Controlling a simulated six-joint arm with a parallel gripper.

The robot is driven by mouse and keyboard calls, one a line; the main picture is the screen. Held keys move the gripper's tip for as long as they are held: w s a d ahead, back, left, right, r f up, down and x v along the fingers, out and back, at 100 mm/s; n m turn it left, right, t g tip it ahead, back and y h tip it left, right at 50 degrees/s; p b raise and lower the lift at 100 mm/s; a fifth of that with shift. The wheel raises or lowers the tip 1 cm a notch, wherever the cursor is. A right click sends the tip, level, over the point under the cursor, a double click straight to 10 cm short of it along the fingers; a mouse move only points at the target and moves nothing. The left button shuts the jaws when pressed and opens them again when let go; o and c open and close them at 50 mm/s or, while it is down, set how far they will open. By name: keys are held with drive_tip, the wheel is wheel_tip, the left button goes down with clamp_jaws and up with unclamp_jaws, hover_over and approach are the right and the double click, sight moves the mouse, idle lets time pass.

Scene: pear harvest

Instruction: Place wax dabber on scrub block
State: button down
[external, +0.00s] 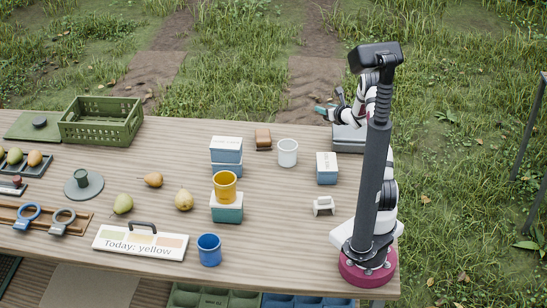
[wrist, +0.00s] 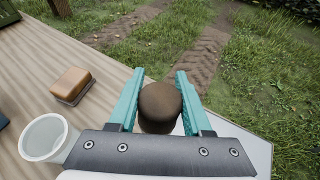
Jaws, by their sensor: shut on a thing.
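The scrub block (external: 263,138) is a small brown block with a darker base, lying at the back of the table. It also shows in the wrist view (wrist: 72,83), left of my gripper and apart from it. My gripper (wrist: 159,98) has its teal fingers shut on a rounded dark brown thing, which I take for the wax dabber (wrist: 160,107). Its lower part is hidden by the gripper body. In the external view my gripper (external: 330,105) is raised near the table's back right edge; the dabber cannot be made out there.
A white cup (external: 288,153) stands right of the scrub block. Stacked blue tubs (external: 226,157), a yellow cup (external: 225,187) on a teal box, and a blue box (external: 327,168) stand nearby. A grey box (external: 348,139) sits at the back right.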

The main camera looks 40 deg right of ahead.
drive_tip(key=w+a+r+n+y, duration=0.35)
drive_tip(key=w+a, duration=0.35)
drive_tip(key=a, duration=0.3)
hover_over(258, 137)
drive_tip(key=shift+t, duration=0.3)
wheel_tip(258, 137, down, 7)
drive_tip(key=shift+d+f, duration=0.15)
drive_tip(key=shift+f, duration=0.05)
wheel_tip(258, 137, down, 3)
drive_tip(key=shift+w+f, duration=0.1)
drive_tip(key=shift+f, duration=0.4)
drive_tip(key=shift+f, duration=0.15)
drive_tip(key=shift+c, duration=1.7)
unclamp_jaws()
